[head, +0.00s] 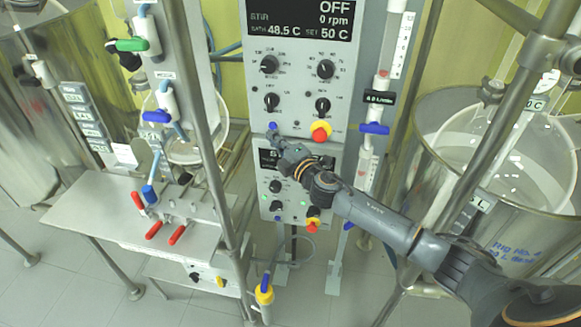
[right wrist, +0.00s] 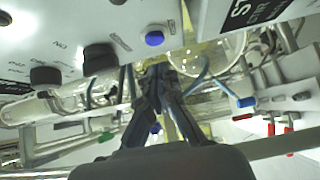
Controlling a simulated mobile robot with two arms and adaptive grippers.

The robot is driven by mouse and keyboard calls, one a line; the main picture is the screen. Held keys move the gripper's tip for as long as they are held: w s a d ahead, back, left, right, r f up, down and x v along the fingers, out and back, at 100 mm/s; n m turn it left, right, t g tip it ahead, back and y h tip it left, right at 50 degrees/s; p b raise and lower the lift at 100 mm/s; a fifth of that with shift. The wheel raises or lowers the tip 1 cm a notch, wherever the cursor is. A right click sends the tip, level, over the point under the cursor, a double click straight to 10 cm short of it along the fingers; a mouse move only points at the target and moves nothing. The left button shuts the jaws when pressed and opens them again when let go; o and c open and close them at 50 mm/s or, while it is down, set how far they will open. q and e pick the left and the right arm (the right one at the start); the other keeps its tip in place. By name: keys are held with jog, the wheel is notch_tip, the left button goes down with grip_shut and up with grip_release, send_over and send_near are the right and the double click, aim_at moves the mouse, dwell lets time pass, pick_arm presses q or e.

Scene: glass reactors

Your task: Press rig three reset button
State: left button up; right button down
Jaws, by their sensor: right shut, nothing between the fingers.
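A grey control panel (head: 290,92) stands in the middle of the head view, with a dark display reading OFF, 0 rpm, 48.5 C and SET 50 C. A small blue button (head: 272,125) is at its lower left; a blue button also shows in the right wrist view (right wrist: 154,38). My right gripper (head: 275,137) reaches in from the lower right, its tips just below the blue button in the head view. In the right wrist view, its fingers (right wrist: 158,72) are together and empty. I cannot tell whether they touch the panel. My left gripper is not in view.
A red stop knob on yellow (head: 320,131) is right of the button. A second panel (head: 289,212) below is partly covered by my arm. A steel bench (head: 95,212) with red-handled valves is at left. A vessel marked Rig No. 4 (head: 510,248) stands at right.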

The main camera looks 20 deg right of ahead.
pick_arm(q)
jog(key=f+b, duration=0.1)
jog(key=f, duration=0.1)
jog(key=b, duration=0.1)
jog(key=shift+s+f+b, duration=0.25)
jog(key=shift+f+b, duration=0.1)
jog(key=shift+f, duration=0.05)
pick_arm(e)
jog(key=s+d, duration=0.1)
jog(key=s, duration=0.8)
jog(key=shift+s+d, duration=0.35)
jog(key=shift+f, duration=0.1)
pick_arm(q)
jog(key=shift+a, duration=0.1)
